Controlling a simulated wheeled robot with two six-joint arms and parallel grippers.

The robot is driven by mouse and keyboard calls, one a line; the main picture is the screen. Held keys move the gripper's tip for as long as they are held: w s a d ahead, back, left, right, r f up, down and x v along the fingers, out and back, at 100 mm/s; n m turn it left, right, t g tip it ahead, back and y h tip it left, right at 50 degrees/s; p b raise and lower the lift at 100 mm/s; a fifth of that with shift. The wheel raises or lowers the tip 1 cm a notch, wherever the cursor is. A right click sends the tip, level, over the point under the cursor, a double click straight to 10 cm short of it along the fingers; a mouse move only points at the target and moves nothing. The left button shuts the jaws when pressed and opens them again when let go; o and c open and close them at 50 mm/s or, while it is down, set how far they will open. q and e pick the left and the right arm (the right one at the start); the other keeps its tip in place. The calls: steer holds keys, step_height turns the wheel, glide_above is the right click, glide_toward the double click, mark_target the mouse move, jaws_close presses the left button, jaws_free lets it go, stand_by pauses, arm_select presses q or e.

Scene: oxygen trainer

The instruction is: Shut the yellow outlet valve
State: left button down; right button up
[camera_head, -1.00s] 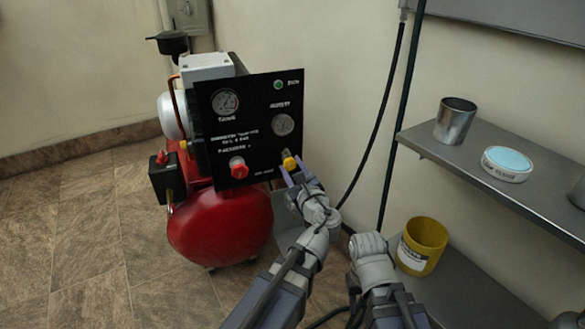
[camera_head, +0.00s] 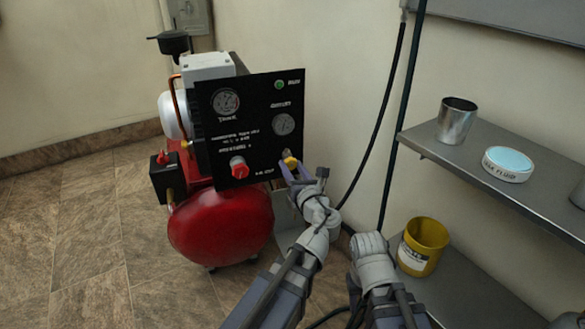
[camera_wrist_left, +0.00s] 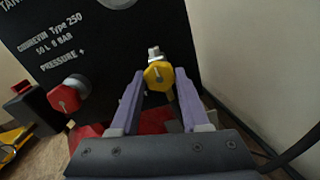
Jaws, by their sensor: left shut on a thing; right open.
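The yellow outlet valve (camera_head: 290,161) is a small yellow knob at the lower right of the black panel (camera_head: 240,105). It also shows in the left wrist view (camera_wrist_left: 158,76), with a metal stub above it. My left gripper (camera_head: 289,172) reaches it from the lower right, its purple fingers on either side of the knob. In the left wrist view the left gripper (camera_wrist_left: 155,95) is shut on the knob at its fingertips. My right arm shows at the bottom, but its gripper fingers are hidden.
A red knob (camera_head: 239,168) sits left of the valve on the panel, above the red compressor tank (camera_head: 222,228). Black hoses hang along the wall to the right. A grey shelf (camera_head: 420,142) holds a metal cup (camera_head: 456,121) and a round tin (camera_head: 508,165); a yellow bucket (camera_head: 422,246) stands below.

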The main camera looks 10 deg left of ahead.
stand_by(0.4)
arm_select(q)
steer(key=shift+c, duration=1.9)
jaws_free()
steer(key=shift+s, duration=0.1)
